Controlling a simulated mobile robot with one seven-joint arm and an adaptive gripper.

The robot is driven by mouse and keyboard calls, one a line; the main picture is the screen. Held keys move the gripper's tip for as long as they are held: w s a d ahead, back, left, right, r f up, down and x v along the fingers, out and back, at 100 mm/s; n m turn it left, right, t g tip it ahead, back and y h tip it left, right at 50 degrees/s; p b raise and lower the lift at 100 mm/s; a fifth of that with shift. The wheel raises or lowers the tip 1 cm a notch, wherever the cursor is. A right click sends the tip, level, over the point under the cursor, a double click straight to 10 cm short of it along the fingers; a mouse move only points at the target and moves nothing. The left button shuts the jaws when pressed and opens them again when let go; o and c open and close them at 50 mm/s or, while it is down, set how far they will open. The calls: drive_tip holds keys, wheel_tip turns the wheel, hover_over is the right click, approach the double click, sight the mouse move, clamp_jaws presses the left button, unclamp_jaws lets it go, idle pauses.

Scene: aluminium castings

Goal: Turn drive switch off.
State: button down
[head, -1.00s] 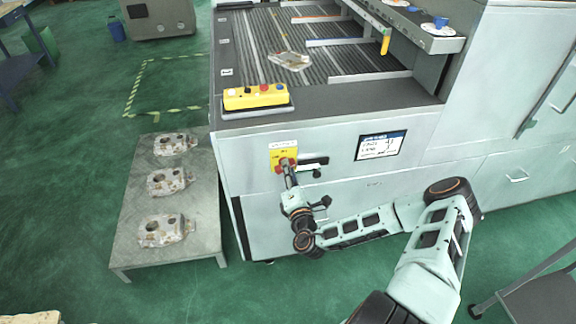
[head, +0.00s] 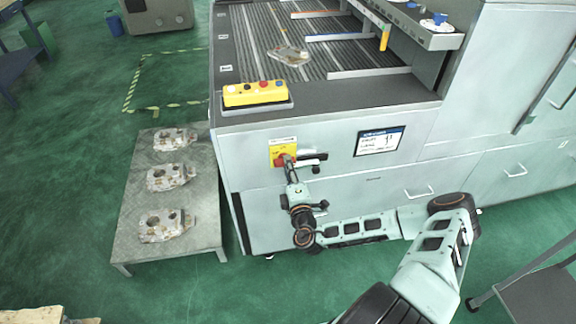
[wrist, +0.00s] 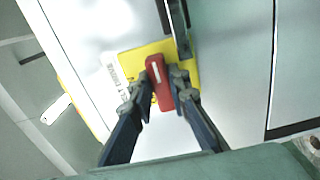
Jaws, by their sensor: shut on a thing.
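The drive switch is a red handle (wrist: 159,84) on a yellow plate (wrist: 132,60) on the machine's front panel. In the wrist view my gripper (wrist: 163,82) has one finger on each side of the red handle and is shut on it. A white line runs along the handle, which stands nearly upright in that picture, slightly tilted. In the head view the yellow plate (head: 283,145) shows below the machine's top edge, and my gripper (head: 289,163) reaches it from below, covering part of the handle.
A black door handle (head: 312,157) sits just right of the switch. A yellow button box (head: 254,94) stands on the ledge above. A low table (head: 125,235) with castings is at left. A label panel (head: 380,141) is to the right.

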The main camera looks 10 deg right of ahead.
drive_tip(key=c, duration=1.8)
unclamp_jaws()
drive_tip(key=shift+c, duration=0.2)
drive_tip(key=s, duration=1.2)
